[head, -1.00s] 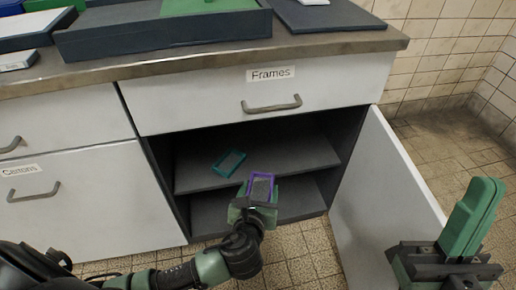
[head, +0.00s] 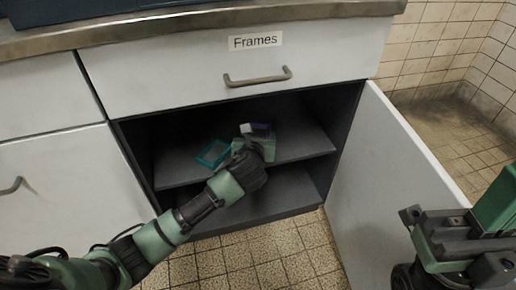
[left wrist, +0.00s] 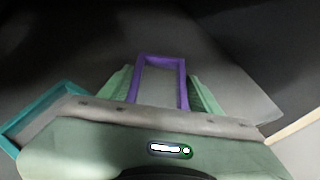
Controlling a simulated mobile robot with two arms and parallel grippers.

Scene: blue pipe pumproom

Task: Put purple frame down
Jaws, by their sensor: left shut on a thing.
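The purple frame (left wrist: 184,85) stands out between the green fingers of my left gripper (left wrist: 162,90) in the left wrist view. In the head view the left gripper (head: 258,135) is inside the open cupboard, over the upper shelf (head: 180,174), and shut on the frame. Only a bit of the purple frame (head: 262,127) shows there, the rest hidden by the gripper. I cannot tell whether the frame touches the shelf. A teal frame (head: 203,158) lies on the shelf just left of the gripper. My right gripper (head: 465,235) is at the right edge, partly cut off.
The open cupboard door (head: 405,170) stands to the right of the opening. A drawer labelled Frames (head: 170,81) is shut above it. The lower shelf (head: 290,187) looks empty where it shows. The upper shelf has free room right of the gripper.

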